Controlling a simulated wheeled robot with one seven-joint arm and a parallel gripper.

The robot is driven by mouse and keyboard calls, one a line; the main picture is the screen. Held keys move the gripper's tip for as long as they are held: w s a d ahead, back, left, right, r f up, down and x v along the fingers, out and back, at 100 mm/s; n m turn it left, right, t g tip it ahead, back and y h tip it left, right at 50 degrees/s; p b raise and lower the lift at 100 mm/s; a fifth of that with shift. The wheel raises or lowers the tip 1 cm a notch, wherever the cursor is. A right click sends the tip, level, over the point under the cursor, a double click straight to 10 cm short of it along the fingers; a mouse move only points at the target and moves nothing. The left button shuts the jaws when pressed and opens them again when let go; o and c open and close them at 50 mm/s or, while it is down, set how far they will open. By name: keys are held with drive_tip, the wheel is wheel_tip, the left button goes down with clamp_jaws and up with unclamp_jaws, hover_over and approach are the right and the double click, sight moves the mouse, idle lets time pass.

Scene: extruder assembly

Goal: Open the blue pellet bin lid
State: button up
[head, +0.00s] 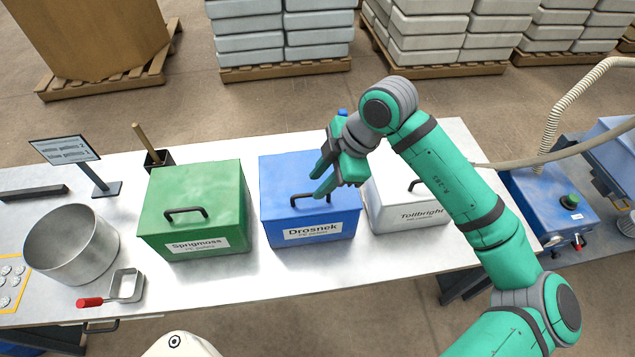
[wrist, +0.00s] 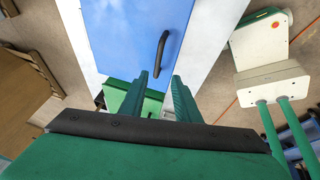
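The blue pellet bin (head: 275,215), labelled Drosnek, stands on the table between a green bin and a white bin. Its lid (head: 280,172) is shut, with a dark bar handle (head: 295,201) near the front. My gripper (head: 316,184) is over the lid, its fingers apart and empty. In the head view one finger overlaps the right part of the handle; I cannot tell the height between them. In the wrist view the blue lid (wrist: 120,35) and its handle (wrist: 161,47) show ahead of my open fingers (wrist: 159,82), and the handle is not between them.
The green bin (head: 200,185) stands close on the left, the white bin (head: 395,212) close on the right, partly behind my arm. A metal pot (head: 72,245), a red-handled scoop (head: 126,285) and a sign (head: 66,150) are further left. A blue machine (head: 545,205) is at the right.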

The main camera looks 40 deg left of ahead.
drive_tip(key=v, duration=0.7)
drive_tip(key=shift+r, duration=0.25)
idle(0.5)
drive_tip(key=shift+d, duration=0.15)
idle(0.3)
drive_tip(key=v, duration=1)
drive_tip(key=shift+r, duration=0.35)
drive_tip(key=shift+d, duration=0.1)
